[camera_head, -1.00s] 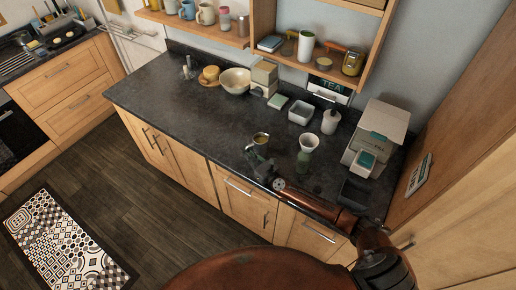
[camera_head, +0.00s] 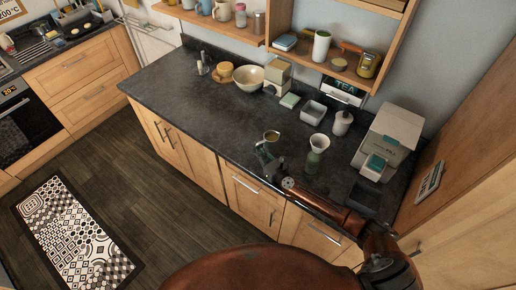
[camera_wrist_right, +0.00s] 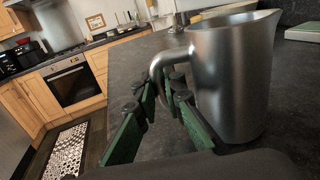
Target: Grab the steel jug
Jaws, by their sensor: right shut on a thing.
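The steel jug (camera_wrist_right: 235,80) is upright in the right wrist view, a shiny grey vessel with a spout at the right and a curved handle (camera_wrist_right: 158,72) at the left. My right gripper (camera_wrist_right: 163,92) has its green fingers shut on the handle. In the head view, the jug (camera_head: 272,135) is small, above the front part of the dark counter, with my right gripper (camera_head: 264,150) at its near side. I cannot tell whether its base touches the counter. My left gripper is not in view.
A green bottle with a white cone-shaped top (camera_head: 319,143) stands just right of the jug. A coffee machine (camera_head: 388,140), a grey square tub (camera_head: 313,112) and a cream bowl (camera_head: 250,79) stand farther off. The counter left of the jug (camera_head: 190,110) is clear.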

